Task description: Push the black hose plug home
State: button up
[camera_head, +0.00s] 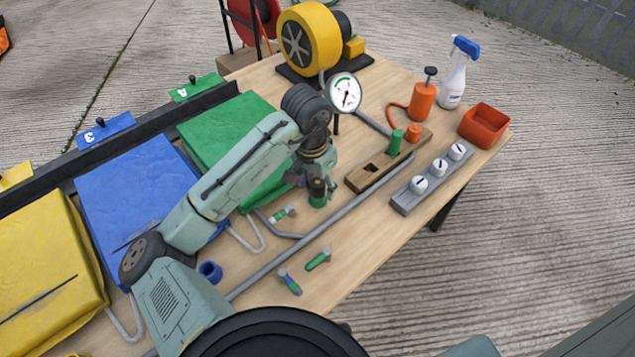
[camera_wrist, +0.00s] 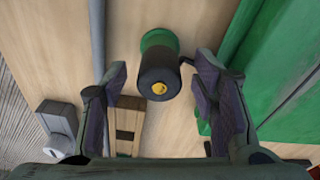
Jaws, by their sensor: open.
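The black hose plug (camera_wrist: 158,80) shows end-on in the wrist view, with a small yellow mark on its end. It stands in or on a green collar (camera_wrist: 157,42) on the wooden table; how deep it sits cannot be told. In the head view the plug (camera_head: 318,188) is partly hidden by my gripper, with the green collar (camera_head: 318,201) below it. My gripper (camera_wrist: 160,68) is open, one finger on each side of the plug. Gaps show between the plug and both fingers. My gripper (camera_head: 316,179) points down at the plug in the head view.
A grey pipe (camera_head: 340,216) runs along the table. A wooden block (camera_head: 363,178), a grey strip with white knobs (camera_head: 408,200) and an orange tray (camera_head: 486,125) stand to the right. A pressure gauge (camera_head: 344,93) stands behind. Green (camera_head: 318,260) and blue (camera_head: 290,283) handled pieces lie in front.

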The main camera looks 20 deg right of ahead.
notch_tip(320, 180, up, 12)
jog(key=a, duration=0.1)
jog(key=shift+s, duration=0.35)
jog(key=shift+a+f, duration=0.1)
jog(key=shift+f, duration=0.05)
